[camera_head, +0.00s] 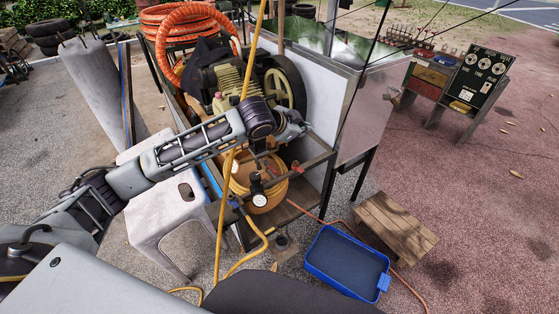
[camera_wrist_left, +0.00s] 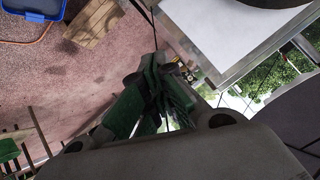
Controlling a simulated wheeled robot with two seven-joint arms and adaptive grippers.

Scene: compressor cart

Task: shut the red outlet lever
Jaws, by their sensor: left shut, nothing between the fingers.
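My left arm reaches in from the left across the front of the compressor cart (camera_head: 318,178). Its gripper (camera_head: 297,127) is beside the compressor's flywheel, near the cart's white side panel. It is shut and empty, and its dark green fingers (camera_wrist_left: 163,98) show close together in the left wrist view. The compressor (camera_head: 226,80) is partly hidden behind my arm. Pressure gauges (camera_head: 260,200) sit low at the cart's front, by the coiled yellow hose. My right gripper is not in view.
A yellow hose (camera_head: 218,240) hangs down across the cart front. A white stool (camera_head: 160,222) stands at the left. A blue tray (camera_head: 347,262) and a wooden step (camera_head: 395,228) are on the ground at the right. An orange hose coil (camera_head: 170,20) lies at the back.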

